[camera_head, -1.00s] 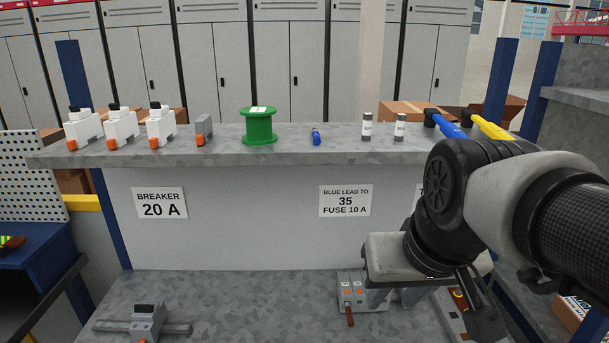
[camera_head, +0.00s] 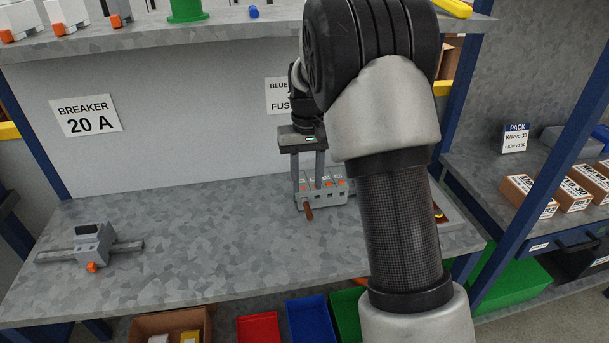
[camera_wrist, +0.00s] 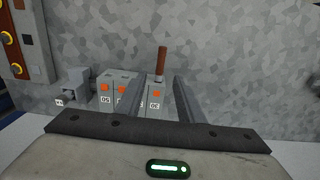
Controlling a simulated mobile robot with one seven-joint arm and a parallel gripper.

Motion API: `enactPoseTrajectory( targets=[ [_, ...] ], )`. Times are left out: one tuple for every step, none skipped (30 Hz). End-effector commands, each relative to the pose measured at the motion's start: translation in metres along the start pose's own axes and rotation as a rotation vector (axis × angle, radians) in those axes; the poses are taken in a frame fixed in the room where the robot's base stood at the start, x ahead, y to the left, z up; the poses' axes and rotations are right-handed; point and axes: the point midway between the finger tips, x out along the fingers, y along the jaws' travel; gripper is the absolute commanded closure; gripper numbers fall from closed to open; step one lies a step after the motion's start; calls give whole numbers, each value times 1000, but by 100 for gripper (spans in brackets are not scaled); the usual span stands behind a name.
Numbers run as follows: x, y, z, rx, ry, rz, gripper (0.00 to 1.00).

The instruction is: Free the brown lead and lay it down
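The brown lead (camera_head: 308,212) is a short brown piece sticking out of the front of a row of grey terminal blocks (camera_head: 337,197) with orange marks. It also shows in the wrist view (camera_wrist: 162,62), where its far end points away over the bench top. My gripper (camera_head: 308,187) is open above the row, pointing down, with its fingers apart. In the wrist view the fingers (camera_wrist: 160,82) stand either side of the lead's block, and the lead shows in the gap between them. I cannot tell whether a finger touches the block.
A grey breaker (camera_head: 91,243) on a rail lies on the left of the bench. The bench top (camera_head: 190,230) between is clear. A panel with round coloured parts (camera_wrist: 22,42) lies beside the terminals. A shelf (camera_head: 200,38) runs above; bins (camera_head: 308,320) stand below the front edge.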

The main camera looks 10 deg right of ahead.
Motion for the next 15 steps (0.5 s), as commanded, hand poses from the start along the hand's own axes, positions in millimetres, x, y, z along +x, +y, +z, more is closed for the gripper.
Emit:
enactPoseTrajectory(
  targets=[
    [8,0,1,0,-4,0,66],
    [13,0,1,0,-4,0,66],
    [19,0,2,1,-5,0,66],
    [24,0,2,1,-5,0,66],
    [28,0,2,1,-4,0,66],
    [34,0,1,0,-4,0,66],
    [39,0,2,0,-4,1,66],
    [43,0,2,0,-4,1,66],
    [48,0,2,0,-4,1,66],
    [52,0,2,0,-4,1,66],
    [55,0,2,0,-3,1,66],
    [58,0,1,0,-2,1,66],
    [61,0,1,0,-2,0,66],
    [63,0,1,0,-2,0,66],
    [64,0,1,0,-2,0,66]
  ],
)
